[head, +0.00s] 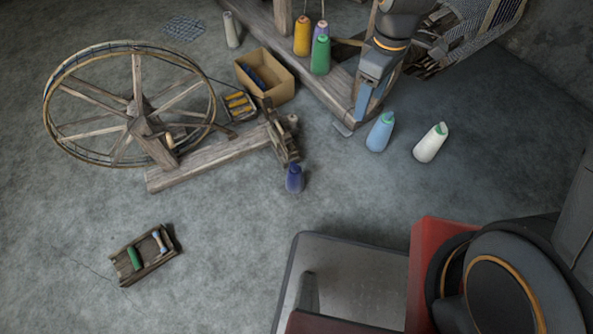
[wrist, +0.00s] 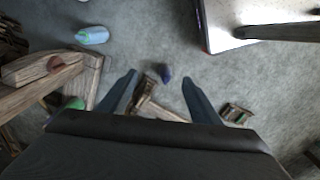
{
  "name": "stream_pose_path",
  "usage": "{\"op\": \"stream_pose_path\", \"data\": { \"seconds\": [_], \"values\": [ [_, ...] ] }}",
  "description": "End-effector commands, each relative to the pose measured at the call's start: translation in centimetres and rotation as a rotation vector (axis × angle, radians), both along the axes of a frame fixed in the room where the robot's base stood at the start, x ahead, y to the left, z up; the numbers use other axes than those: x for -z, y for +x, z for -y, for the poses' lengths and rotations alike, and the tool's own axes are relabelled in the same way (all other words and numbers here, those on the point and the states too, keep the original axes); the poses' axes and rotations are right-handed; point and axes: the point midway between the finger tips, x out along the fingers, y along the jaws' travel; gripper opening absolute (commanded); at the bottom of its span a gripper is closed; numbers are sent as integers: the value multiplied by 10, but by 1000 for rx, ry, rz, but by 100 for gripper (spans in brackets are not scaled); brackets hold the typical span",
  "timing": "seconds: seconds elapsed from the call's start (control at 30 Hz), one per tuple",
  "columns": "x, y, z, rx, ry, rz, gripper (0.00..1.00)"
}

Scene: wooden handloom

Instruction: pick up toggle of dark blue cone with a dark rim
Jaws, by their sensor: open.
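The dark blue cone (head: 294,179) stands on the grey floor in the head view, by the end of the spinning wheel's wooden beam. Its top looks darker, but a toggle or rim is too small to make out. In the wrist view the cone (wrist: 165,73) is small and far below, showing between my fingertips. My gripper (head: 363,112) is open and empty, well above the floor, to the upper right of the cone in the head view. Its two fingers (wrist: 160,79) are spread apart in the wrist view and touch nothing.
The wooden wheel (head: 136,112) and its beam (head: 205,160) lie left of the cone. A shuttle tray (head: 126,278) is at lower left. Floor below the dark blue cone is clear.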

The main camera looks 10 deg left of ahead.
Motion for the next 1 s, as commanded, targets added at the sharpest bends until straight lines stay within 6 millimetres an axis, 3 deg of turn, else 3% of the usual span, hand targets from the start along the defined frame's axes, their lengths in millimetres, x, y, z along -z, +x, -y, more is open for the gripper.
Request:
{"op": "stream_pose_path", "data": {
  "seconds": [0.03, 0.27, 0.5, 0.6, 0.7, 1.0],
  "values": [
    [39, 9, -17, -101, -2, -5, 58],
    [159, 31, -86, -563, -2, -4, 58],
    [282, 33, -151, -1011, -2, -3, 58],
    [318, 29, -169, -1148, -2, -3, 58],
    [342, 27, -181, -1240, -1, 0, 58],
    [374, 23, -189, -1311, -1, 1, 58]
  ]
}}
